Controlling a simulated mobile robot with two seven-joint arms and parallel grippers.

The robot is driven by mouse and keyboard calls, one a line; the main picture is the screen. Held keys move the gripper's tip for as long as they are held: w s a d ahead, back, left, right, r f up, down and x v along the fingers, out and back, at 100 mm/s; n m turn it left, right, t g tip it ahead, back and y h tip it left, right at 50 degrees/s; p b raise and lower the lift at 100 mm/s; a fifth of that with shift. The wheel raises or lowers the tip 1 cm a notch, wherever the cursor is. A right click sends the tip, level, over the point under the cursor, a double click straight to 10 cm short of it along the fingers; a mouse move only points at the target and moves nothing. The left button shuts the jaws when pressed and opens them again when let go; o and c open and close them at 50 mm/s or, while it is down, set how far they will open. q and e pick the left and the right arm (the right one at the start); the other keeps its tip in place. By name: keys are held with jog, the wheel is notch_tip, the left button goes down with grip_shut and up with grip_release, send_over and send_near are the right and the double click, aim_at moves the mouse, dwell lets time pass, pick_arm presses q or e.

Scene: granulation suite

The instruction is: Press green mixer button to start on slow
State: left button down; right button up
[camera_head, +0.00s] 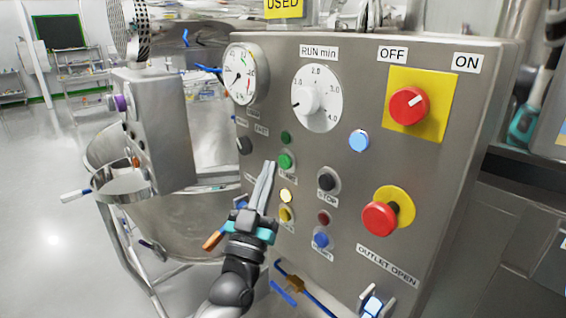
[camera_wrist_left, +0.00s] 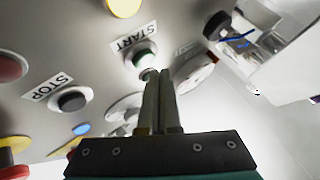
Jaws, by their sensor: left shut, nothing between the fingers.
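The green start button (camera_head: 286,161) sits on the steel control panel (camera_head: 350,150), with a green lamp (camera_head: 286,137) above it. My left gripper (camera_head: 270,166) is shut and empty, its fingertips just left of and below the green button in the head view. In the left wrist view the green button (camera_wrist_left: 143,57) lies beside its START label (camera_wrist_left: 133,37). The shut fingers (camera_wrist_left: 158,72) are close to it and point at the panel. I cannot tell whether they touch it. My right gripper is not in view.
A black STOP button (camera_head: 328,180) is right of the green one. A yellow button (camera_head: 286,214) and blue button (camera_head: 321,238) sit lower. A black selector (camera_head: 245,145) is at left near a FAST label. Red knobs (camera_head: 408,106) (camera_head: 380,218) stick out at right.

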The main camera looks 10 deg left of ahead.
pick_arm(q)
jog(key=shift+w+d, duration=0.1)
jog(key=shift+w, duration=0.05)
dwell(0.3)
jog(key=shift+w+d, duration=0.2)
jog(key=shift+w+d, duration=0.25)
jog(key=shift+w, duration=0.1)
dwell(0.7)
jog(key=shift+s+a, duration=0.1)
jog(key=shift+s+a+p, duration=0.4)
jog(key=shift+s+a, duration=0.05)
jog(key=shift+s, duration=0.15)
jog(key=s+a+p, duration=0.1)
jog(key=s, duration=0.1)
jog(key=s+a+p, duration=0.1)
jog(key=s+a, duration=0.1)
dwell(0.6)
